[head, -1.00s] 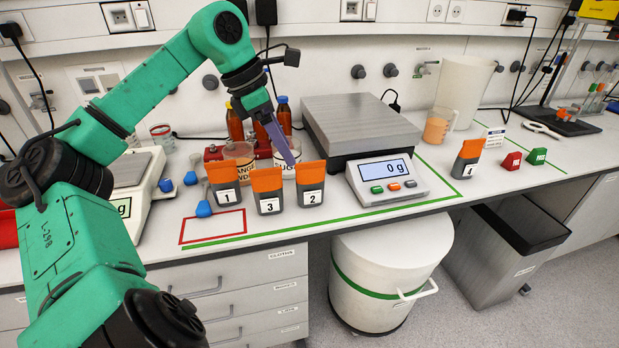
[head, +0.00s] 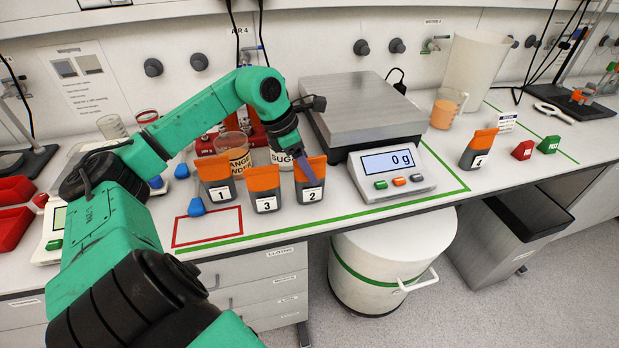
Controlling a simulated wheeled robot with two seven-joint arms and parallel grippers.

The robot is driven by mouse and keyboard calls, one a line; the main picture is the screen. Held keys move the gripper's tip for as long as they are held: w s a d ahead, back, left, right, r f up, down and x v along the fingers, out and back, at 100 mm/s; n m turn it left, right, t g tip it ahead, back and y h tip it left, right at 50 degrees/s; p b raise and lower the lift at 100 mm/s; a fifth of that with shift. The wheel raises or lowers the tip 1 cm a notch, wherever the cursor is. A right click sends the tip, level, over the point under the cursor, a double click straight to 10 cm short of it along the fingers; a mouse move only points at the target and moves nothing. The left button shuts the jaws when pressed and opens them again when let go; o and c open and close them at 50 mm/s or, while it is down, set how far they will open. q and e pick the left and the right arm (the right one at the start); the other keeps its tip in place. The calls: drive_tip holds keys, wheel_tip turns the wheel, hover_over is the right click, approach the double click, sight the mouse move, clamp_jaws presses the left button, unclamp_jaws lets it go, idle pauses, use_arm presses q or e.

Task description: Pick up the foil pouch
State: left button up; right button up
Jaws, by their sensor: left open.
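Several grey foil pouches with orange tops stand upright on the white bench. Pouch 1 (head: 217,182), pouch 3 (head: 264,190) and pouch 2 (head: 310,187) form a row left of the scale. Pouch 4 (head: 478,150) stands apart on the right. My right gripper is not in view.
The scale (head: 397,172), reading 0 g, is just right of pouch 2. Behind the row are tubs labelled orange powder (head: 233,150) and sugar (head: 286,158). A red outlined rectangle (head: 208,226) lies bare at front left. A beaker (head: 447,108) holds orange liquid.

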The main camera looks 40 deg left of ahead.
use_arm(q)
drive_tip(key=shift+w+d+f, duration=0.2)
drive_tip(key=shift+w+f, duration=0.05)
drive_tip(key=shift+f, duration=0.4)
clamp_jaws()
idle(0.9)
